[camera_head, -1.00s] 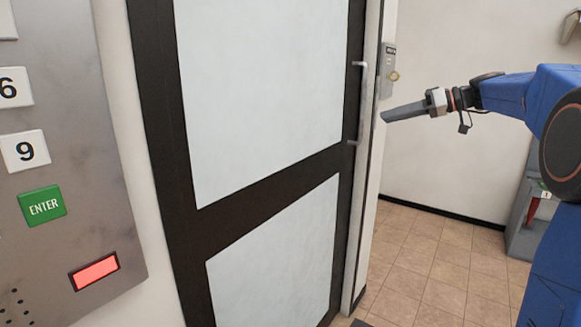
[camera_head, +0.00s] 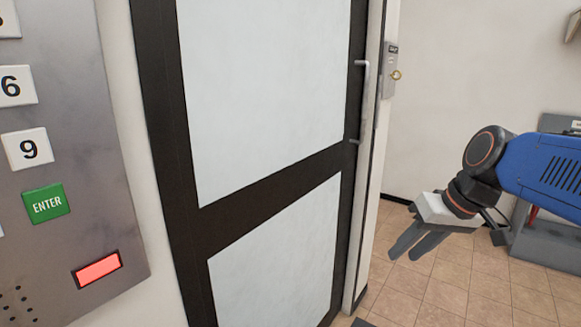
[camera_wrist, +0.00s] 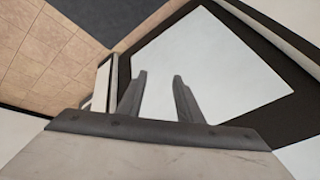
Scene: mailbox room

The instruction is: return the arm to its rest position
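My gripper (camera_head: 404,250) is at the right of the head view, pointing down and to the left above the tiled floor. Its two grey fingers stand apart with nothing between them. In the wrist view the fingers (camera_wrist: 158,95) also show a clear gap, with the white door panel (camera_wrist: 210,65) behind them. My blue arm reaches in from the right edge of the head view. The gripper looks clear of the door and touches nothing that I can see.
A black-framed door (camera_head: 250,190) with white panels and a metal handle (camera_head: 361,100) fills the middle. A keypad (camera_head: 65,150) with a green ENTER key (camera_head: 45,204) and a lit red display (camera_head: 98,269) is at left. A grey unit (camera_head: 545,245) stands behind my arm.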

